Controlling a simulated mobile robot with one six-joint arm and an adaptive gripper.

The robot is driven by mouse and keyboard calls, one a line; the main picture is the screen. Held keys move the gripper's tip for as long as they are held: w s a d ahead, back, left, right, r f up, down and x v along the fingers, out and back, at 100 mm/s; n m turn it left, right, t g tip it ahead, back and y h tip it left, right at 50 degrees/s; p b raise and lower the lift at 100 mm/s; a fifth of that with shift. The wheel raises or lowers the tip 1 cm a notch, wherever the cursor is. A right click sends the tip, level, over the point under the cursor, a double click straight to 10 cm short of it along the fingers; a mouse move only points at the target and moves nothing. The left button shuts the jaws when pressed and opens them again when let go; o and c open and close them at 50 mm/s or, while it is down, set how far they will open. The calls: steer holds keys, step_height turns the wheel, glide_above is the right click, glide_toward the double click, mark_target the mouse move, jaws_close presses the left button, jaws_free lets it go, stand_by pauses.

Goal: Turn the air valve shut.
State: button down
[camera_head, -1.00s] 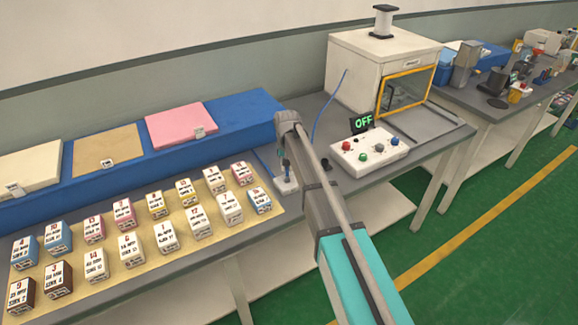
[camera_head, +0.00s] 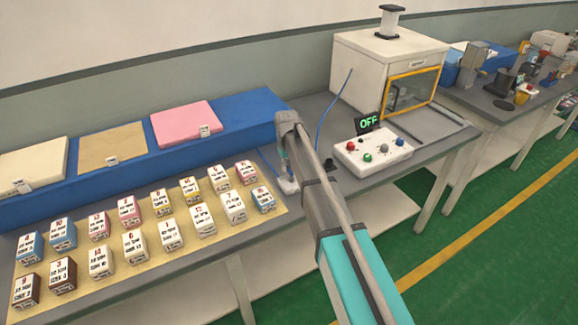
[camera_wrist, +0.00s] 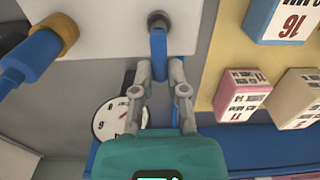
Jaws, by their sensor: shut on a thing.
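The air valve's blue handle (camera_wrist: 158,44) stands out from a round dark stem on a white block in the wrist view. My gripper (camera_wrist: 159,68) is shut on this handle, one grey finger on each side. The handle points roughly straight down toward my gripper in that view. A white dial gauge (camera_wrist: 107,118) is partly hidden behind my left finger. In the head view the white valve block (camera_head: 289,187) shows on the bench beside my arm, and most of my gripper is hidden behind the arm.
A blue hose with a brass fitting (camera_wrist: 55,35) joins the block on the left. Labelled boxes (camera_head: 165,235) stand close by on a tan mat. A control box (camera_head: 372,152) with coloured knobs and a display reading OFF (camera_head: 367,122) stands to the right.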

steer(key=shift+d, duration=0.1)
steer(key=c, duration=0.7)
jaws_free()
steer(key=shift+o, duration=0.2)
